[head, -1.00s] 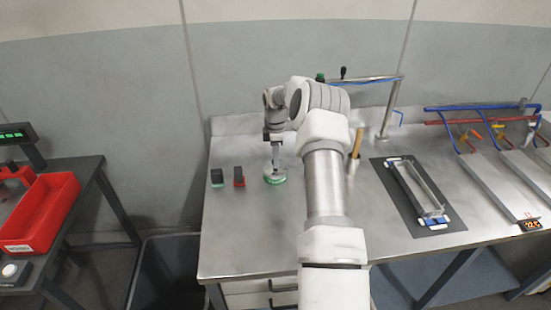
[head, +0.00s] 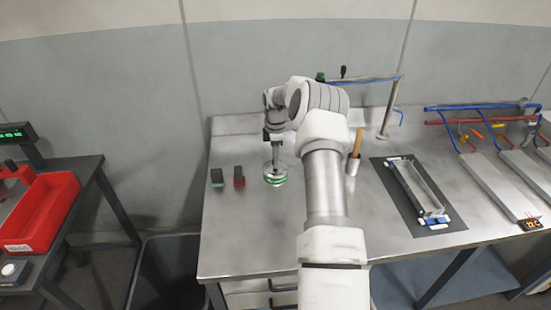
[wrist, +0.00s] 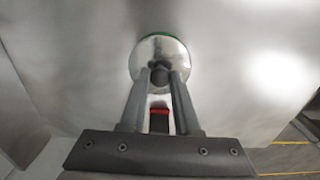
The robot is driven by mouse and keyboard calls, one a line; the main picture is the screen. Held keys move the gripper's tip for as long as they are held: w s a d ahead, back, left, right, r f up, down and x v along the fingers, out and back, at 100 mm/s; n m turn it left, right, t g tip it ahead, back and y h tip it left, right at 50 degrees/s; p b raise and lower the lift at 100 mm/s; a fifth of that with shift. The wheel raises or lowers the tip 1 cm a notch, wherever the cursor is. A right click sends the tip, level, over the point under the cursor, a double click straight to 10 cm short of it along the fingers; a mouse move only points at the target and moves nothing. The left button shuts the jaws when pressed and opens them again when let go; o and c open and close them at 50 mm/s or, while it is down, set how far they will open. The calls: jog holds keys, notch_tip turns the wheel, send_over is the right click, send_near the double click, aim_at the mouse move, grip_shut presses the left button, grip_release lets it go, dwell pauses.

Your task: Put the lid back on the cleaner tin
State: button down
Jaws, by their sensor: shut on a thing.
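The cleaner tin (head: 275,181) is a low green tin standing on the steel bench, left of my arm. My gripper (head: 275,161) points down directly over it. In the wrist view, my gripper (wrist: 160,77) is shut on the dark knob of a round silvery lid (wrist: 151,60). The lid covers most of the tin from above; a thin green crescent of the tin (wrist: 178,37) shows past its far edge. In the head view the lid is at or just above the tin's top. I cannot tell whether it is seated.
A dark green block (head: 217,178) and a dark red block (head: 239,177) stand left of the tin. A wooden-handled tool in a holder (head: 352,165) stands right of my arm. A dark mat (head: 405,205) with a metal frame lies farther right. Bare bench lies in front.

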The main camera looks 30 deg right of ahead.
dwell(0.4)
jog(key=shift+c, duration=0.4)
grip_release()
jog(key=shift+r, duration=0.1)
jog(key=shift+r+p, duration=1.85)
jog(key=shift+r, duration=1.55)
grip_shut()
